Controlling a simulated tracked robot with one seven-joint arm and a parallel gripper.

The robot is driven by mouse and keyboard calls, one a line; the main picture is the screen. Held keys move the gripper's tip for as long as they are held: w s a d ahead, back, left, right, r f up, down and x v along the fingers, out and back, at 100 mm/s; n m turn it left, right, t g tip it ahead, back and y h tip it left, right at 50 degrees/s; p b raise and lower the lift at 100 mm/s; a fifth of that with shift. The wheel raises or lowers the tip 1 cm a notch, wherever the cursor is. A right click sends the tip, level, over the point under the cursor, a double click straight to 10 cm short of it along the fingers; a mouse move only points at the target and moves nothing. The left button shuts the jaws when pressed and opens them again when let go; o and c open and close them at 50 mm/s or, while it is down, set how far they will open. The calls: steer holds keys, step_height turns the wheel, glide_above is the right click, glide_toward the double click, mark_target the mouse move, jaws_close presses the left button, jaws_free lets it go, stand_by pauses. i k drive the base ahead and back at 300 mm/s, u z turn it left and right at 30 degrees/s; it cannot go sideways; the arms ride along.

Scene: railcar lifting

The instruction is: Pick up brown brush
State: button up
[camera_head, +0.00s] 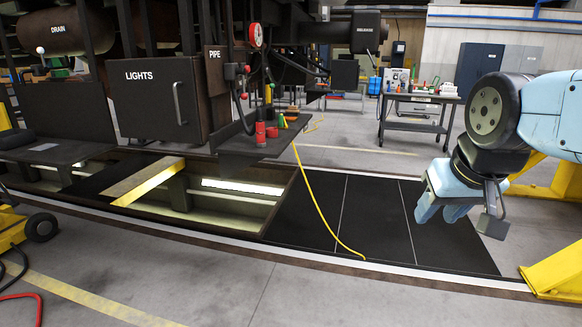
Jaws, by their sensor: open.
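I cannot make out a brown brush for certain. A small brown item (291,111) sits among the things on the dark shelf (237,139) hanging under the railcar, too small to identify. My gripper (441,213) points down at the right, over the black floor panels. It is open with nothing between its fingers, well to the right of the shelf and apart from everything on it.
Red containers (260,133) and a green cone (282,122) stand on the shelf. A yellow cable (313,198) hangs to the floor. An open pit (230,207) lies below the railcar. A grey cart (420,98) with tools stands behind. A yellow stand (556,273) is at lower right.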

mark_target(292, 110)
steer(key=u, duration=0.1)
steer(key=i, duration=2.3)
steer(key=z, duration=0.25)
steer(key=i, duration=1.5)
steer(key=z, duration=0.15)
